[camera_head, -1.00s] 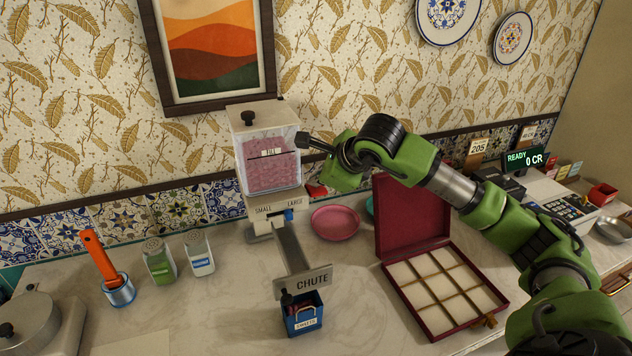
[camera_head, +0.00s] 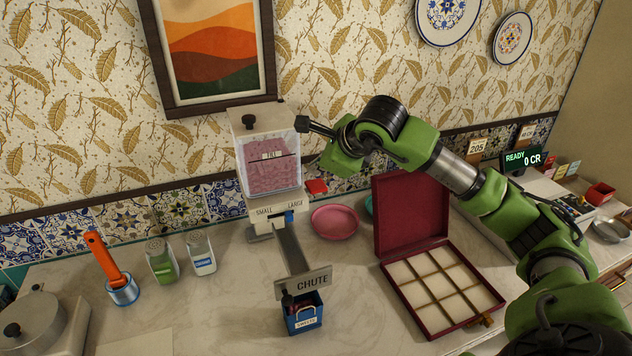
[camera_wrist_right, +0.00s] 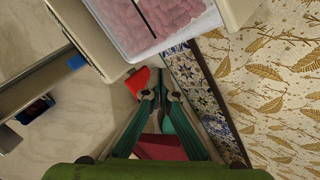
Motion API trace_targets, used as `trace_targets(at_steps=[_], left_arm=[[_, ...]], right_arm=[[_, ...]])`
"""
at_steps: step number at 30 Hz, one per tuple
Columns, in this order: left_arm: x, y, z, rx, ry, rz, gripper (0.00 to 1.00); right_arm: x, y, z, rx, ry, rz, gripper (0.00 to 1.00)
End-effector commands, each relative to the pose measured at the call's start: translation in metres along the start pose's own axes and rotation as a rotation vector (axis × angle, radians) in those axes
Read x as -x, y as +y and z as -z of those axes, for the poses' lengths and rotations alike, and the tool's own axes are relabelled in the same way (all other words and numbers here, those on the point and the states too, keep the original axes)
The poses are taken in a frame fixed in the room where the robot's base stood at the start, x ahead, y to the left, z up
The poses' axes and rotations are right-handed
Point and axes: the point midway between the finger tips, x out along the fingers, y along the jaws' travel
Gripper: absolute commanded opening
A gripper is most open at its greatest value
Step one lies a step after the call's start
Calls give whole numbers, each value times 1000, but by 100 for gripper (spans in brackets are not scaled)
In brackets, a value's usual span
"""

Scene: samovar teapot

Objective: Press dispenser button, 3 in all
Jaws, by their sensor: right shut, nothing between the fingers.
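The dispenser (camera_head: 268,178) stands against the wall with a clear hopper of pink sweets and a base marked SMALL and LARGE. A blue slider (camera_head: 289,217) sits under LARGE. A red part (camera_head: 316,186), perhaps the button, shows at the dispenser's right side and in the wrist view (camera_wrist_right: 138,82). My right gripper (camera_head: 303,123) is shut and empty, its tips level with the top of the hopper, at its right edge and above the red part. Its fingertips also show in the wrist view (camera_wrist_right: 161,97), just beside the red part in the picture. My left gripper is not in view.
A chute (camera_head: 303,282) runs down to a blue sweets box (camera_head: 304,318). A pink plate (camera_head: 335,222) and an open red compartment box (camera_head: 440,285) stand to the right. Two shakers (camera_head: 200,253) and an orange-handled tool (camera_head: 108,265) stand left.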

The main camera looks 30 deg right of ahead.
Motion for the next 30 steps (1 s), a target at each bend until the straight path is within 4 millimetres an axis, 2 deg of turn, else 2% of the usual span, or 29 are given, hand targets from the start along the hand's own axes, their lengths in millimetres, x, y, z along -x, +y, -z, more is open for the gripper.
trace_targets(at_steps=[1,9,30], left_arm=[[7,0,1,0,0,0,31],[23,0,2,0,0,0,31],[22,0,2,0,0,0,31]], right_arm=[[7,-5,-5,0,-1,1,0],[24,-18,-18,0,0,-1,0],[25,-18,-18,0,0,-1,0]])
